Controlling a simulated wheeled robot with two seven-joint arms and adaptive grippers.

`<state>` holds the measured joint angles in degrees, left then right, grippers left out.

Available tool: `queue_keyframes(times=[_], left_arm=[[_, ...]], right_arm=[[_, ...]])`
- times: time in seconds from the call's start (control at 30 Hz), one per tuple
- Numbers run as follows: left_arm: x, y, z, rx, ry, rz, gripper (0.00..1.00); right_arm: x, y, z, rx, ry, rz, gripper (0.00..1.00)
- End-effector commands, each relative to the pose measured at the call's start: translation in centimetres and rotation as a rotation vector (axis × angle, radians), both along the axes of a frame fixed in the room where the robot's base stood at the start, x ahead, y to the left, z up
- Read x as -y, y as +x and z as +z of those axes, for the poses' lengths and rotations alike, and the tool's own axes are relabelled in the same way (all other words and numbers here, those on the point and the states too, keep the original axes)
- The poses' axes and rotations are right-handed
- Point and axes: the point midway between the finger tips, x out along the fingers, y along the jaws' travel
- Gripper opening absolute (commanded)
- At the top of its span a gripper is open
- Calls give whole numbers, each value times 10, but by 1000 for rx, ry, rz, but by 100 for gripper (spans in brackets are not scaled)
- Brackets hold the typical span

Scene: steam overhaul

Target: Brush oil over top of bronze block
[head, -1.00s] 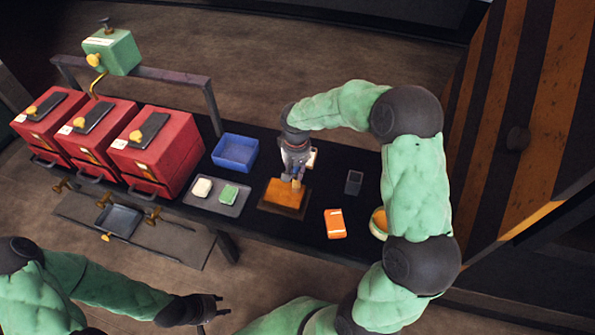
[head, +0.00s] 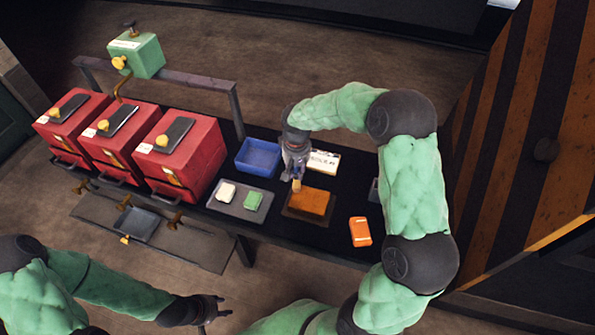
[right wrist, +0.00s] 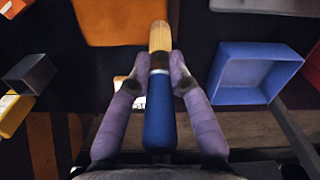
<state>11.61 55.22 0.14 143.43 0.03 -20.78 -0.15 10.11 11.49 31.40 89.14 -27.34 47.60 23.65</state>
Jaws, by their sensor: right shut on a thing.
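The bronze block (head: 316,201) is a flat orange-brown slab on a dark plate (head: 289,214) on the bench. It also shows at the top of the right wrist view (right wrist: 118,22). My right gripper (head: 296,176) is shut on a brush (right wrist: 159,108) with a blue handle, pale band and tan bristles. In the head view the bristles point down at the block's left far corner. In the right wrist view they overlap its edge; I cannot tell whether they touch. My left gripper (head: 222,307) is empty, fingers apart, in front of the bench. No oil is clearly visible.
A blue tray (head: 259,158) stands behind left of the block. A grey tray (head: 226,208) holds a white and a green piece. An orange box (head: 360,231) lies to the right. Red cabinets (head: 179,148) stand at the left. A white sign (head: 325,160) stands behind.

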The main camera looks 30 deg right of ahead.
Motion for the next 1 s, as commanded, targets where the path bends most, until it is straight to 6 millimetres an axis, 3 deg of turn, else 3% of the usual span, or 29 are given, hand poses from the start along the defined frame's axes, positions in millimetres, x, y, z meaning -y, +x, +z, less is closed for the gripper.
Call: queue_keyframes(times=[0.13,0.2,0.8,1.0], left_arm=[[0,0,8,0,0,0,40],[0,0,13,0,0,0,40],[0,0,53,0,0,0,40],[0,0,57,0,0,0,40]], right_arm=[[0,2,6,-1,0,0,0],[1,3,26,5,0,0,0],[4,6,76,0,1,3,0],[4,6,82,0,1,4,0]])
